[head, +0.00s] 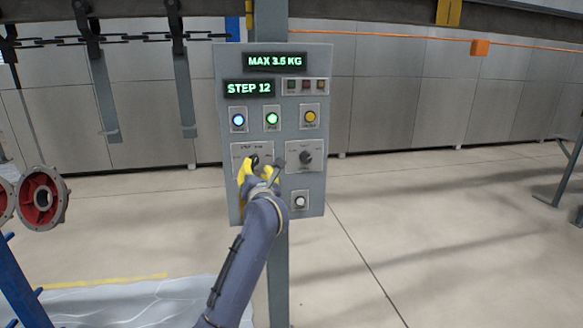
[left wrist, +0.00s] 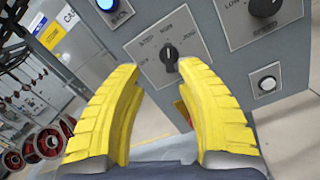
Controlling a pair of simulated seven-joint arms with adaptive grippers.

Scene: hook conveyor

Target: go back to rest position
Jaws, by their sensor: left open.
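My left gripper (head: 262,172) has yellow fingers and is in front of the lower left part of the grey control panel (head: 270,215). In the left wrist view the gripper (left wrist: 165,95) is open, with nothing between its fingers. A black selector knob (left wrist: 169,55) on a plate marked with step and jog positions shows just beyond the fingertips. I cannot tell whether they touch it. In the head view the gripper partly covers this knob. My right gripper is not in view.
The panel stands on a grey post (head: 278,275) and reads "MAX 3.5 KG" and "STEP 12". A second knob (head: 306,157) and a white button (head: 300,201) are close to the gripper. Red-centred flanged parts (head: 42,197) are at left.

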